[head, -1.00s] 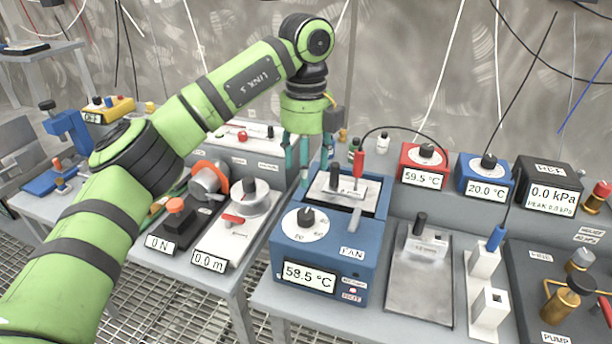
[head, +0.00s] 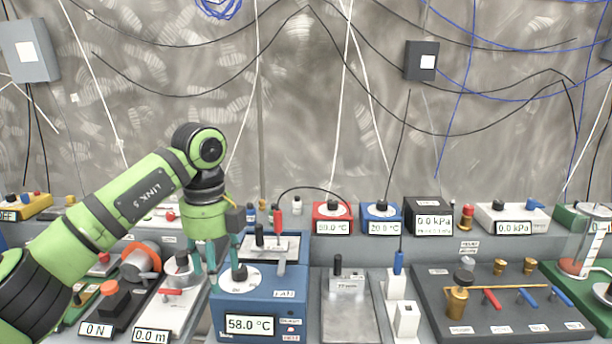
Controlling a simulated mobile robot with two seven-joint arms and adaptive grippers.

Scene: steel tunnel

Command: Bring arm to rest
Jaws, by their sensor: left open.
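My left arm comes in from the left, green with black joints, bent over the bench. Its left gripper (head: 207,277) points down with teal fingers apart, open and empty. It hangs in front of the left side of the blue heater box (head: 262,316), which reads 58.0 °C and has a white dial (head: 240,278). I cannot tell whether the fingers touch the box. My right gripper is not in view.
A force device reading 0 N (head: 120,310) and a white winch-like device reading 0.0 m (head: 165,315) stand left of the heater. A steel plate (head: 350,315) and a dark valve board (head: 500,305) lie right. Red (head: 333,218) and blue (head: 381,218) meters stand behind.

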